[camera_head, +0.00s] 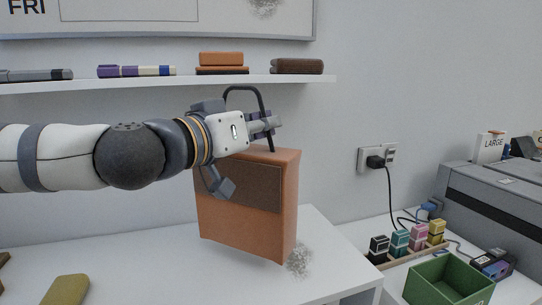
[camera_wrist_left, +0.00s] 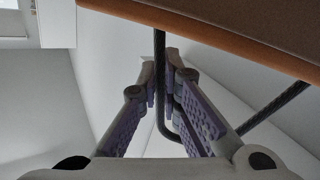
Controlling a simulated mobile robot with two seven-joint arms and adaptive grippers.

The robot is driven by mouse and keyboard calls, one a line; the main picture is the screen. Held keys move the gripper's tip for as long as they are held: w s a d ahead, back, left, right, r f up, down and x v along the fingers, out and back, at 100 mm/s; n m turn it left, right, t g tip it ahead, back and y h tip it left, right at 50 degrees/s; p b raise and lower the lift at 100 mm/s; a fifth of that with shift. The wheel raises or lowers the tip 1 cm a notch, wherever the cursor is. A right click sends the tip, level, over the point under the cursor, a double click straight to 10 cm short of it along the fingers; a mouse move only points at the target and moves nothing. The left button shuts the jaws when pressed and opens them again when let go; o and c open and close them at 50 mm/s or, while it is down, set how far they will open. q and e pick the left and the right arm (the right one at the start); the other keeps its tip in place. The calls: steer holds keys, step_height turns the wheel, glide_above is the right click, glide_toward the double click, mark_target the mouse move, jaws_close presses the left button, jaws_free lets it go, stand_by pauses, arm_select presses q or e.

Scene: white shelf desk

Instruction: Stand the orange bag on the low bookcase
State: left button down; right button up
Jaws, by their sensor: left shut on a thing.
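The orange bag (camera_head: 284,205) hangs upright, slightly tilted, over the right part of the white low bookcase top (camera_head: 145,255). It has a brown front panel and a black loop handle (camera_head: 242,89). My left gripper (camera_head: 264,125) is shut on the handle, above the bag's top. In the left wrist view the fingers (camera_wrist_left: 161,85) close around the dark handle, and the bag's edge (camera_wrist_left: 235,28) shows at the top. I cannot tell whether the bag's bottom touches the surface. My right gripper is not in view.
A wall shelf (camera_head: 150,80) with books and cases runs just above the gripper. A grey speckled ball (camera_head: 299,259) is close to the bag's lower right corner. An olive object (camera_head: 67,289) lies at front left. A green bin (camera_head: 447,281) and a printer (camera_head: 490,200) stand right.

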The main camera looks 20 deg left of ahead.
mark_target(269, 150)
arm_select(q)
steer(key=shift+w+d+f, duration=0.1)
steer(key=shift+w+f, duration=0.05)
steer(key=f, duration=0.1)
steer(key=f+b, duration=0.1)
steer(key=f, duration=0.1)
steer(key=shift+w+d+f, duration=0.1)
steer(key=shift+w+f, duration=0.1)
steer(key=shift+w, duration=0.05)
steer(key=shift+f, duration=0.2)
steer(key=c, duration=1.8)
jaws_free()
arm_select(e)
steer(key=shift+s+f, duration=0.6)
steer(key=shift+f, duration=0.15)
arm_select(q)
steer(key=shift+s, duration=0.1)
